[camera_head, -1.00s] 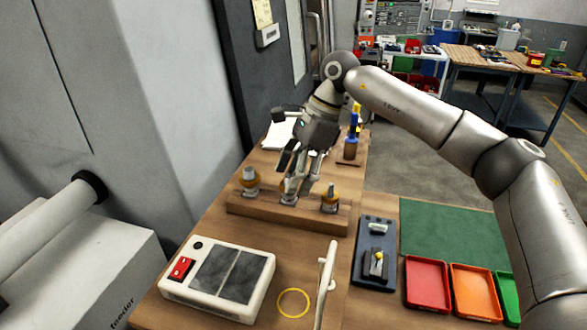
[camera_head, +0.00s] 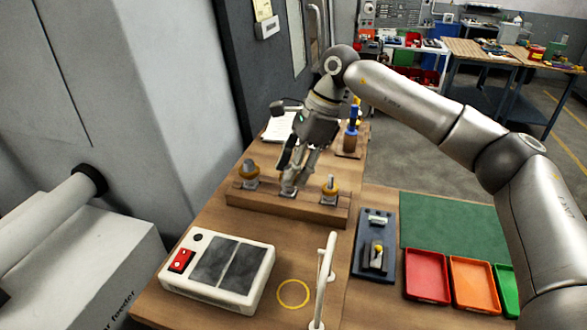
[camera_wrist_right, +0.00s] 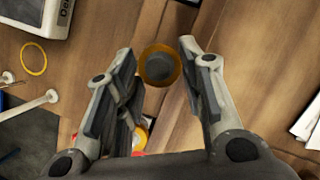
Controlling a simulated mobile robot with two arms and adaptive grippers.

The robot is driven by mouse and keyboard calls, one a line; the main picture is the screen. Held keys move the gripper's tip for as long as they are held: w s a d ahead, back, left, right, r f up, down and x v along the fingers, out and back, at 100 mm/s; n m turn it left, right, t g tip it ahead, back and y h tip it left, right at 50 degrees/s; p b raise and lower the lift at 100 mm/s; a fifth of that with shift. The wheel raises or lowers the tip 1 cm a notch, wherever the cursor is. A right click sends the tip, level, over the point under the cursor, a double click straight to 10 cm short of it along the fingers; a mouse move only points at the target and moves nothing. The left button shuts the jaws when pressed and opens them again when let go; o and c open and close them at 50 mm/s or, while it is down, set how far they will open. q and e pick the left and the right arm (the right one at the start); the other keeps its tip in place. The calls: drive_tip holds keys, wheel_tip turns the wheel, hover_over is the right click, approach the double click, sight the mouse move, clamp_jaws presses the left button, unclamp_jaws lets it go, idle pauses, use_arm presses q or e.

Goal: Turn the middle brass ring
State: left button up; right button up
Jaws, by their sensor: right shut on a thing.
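A wooden block (camera_head: 245,203) carries three brass rings in a row. The left brass ring (camera_head: 250,170) and the right brass ring (camera_head: 331,188) stand clear. The middle ring is mostly hidden in the head view by my right gripper (camera_head: 289,188), which comes down on it at a tilt. In the right wrist view a brass ring (camera_wrist_right: 160,66) with a grey centre shows between the fingertips of my right gripper (camera_wrist_right: 157,58); I take it as the middle one. The right gripper is shut on it. My left gripper is not in view.
A white panel box (camera_head: 217,273) with a red switch stands in front of the block. A yellow circle (camera_head: 293,293) and a white upright rod (camera_head: 325,280) are near it. A dark fixture (camera_head: 374,247), red tray (camera_head: 427,276) and orange tray (camera_head: 474,284) are at right.

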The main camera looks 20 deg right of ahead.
drive_tip(key=m+b, duration=0.2)
drive_tip(key=m+t+b, duration=0.1)
drive_tip(key=m+b, duration=0.1)
drive_tip(key=b, duration=0.1)
drive_tip(key=shift+s+f+t, duration=0.15)
drive_tip(key=shift+f+t, duration=0.05)
drive_tip(key=shift+t, duration=0.1)
drive_tip(key=m+b, duration=0.1)
drive_tip(key=m+t+b, duration=0.1)
drive_tip(key=shift+s+a+r+m+h, duration=0.1)
drive_tip(key=shift+r+m+h, duration=0.05)
drive_tip(key=shift+m+h, duration=0.15)
drive_tip(key=shift+r+m+b, duration=0.1)
drive_tip(key=shift+m+b, duration=0.3)
drive_tip(key=shift+b, duration=0.05)
drive_tip(key=o, duration=1)
drive_tip(key=shift+s, duration=0.1)
drive_tip(key=shift+o, duration=0.2)
